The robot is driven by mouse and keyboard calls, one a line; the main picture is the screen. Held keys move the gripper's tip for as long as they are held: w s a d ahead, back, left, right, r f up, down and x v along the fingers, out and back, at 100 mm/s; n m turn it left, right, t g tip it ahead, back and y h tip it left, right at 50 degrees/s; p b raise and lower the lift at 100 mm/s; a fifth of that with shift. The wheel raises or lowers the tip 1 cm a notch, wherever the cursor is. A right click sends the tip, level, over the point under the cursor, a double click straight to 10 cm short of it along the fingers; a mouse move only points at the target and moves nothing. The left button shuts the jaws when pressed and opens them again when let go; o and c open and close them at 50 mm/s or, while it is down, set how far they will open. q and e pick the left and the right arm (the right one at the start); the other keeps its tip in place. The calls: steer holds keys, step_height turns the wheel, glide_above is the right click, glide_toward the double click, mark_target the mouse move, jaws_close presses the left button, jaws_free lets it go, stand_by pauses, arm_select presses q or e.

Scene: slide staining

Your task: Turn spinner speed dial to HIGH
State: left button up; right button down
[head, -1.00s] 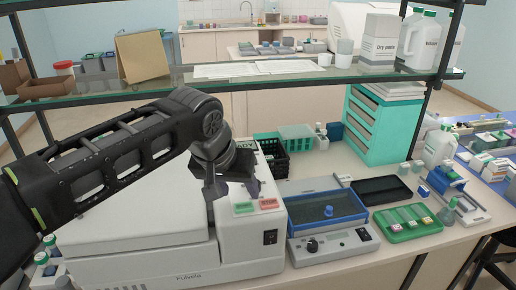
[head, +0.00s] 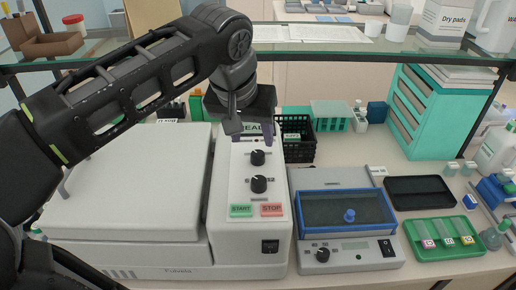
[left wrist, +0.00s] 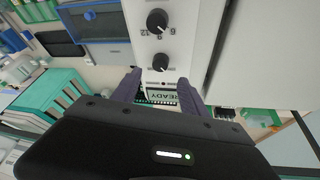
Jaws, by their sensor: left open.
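The spinner (head: 170,245) is a large white machine with a closed lid and a sloped control panel. Its panel has an upper black dial (head: 257,157) and a larger lower black dial (head: 259,184). I cannot read which is the speed dial. In the left wrist view, numbers ring the larger dial (left wrist: 157,21); the smaller dial (left wrist: 162,62) sits nearer the READY display (left wrist: 162,95). My left gripper (head: 251,131) is open and empty above the panel's back end, partly covering the display. In the left wrist view its fingertips (left wrist: 160,79) lie either side of the panel, apart from the dials. My right gripper is out of view.
Green START (head: 241,211) and red STOP (head: 272,210) buttons sit below the dials. A blue-lidded device (head: 347,212) stands right of the spinner, and a black basket (head: 297,140) behind. A glass shelf (head: 330,46) runs above the bench.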

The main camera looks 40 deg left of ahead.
mark_target(257, 154)
arm_select(q)
steer(key=p+x, duration=0.1)
steer(key=x, duration=0.6)
steer(key=shift+f, duration=0.15)
steer(key=shift+c, duration=0.4)
jaws_close()
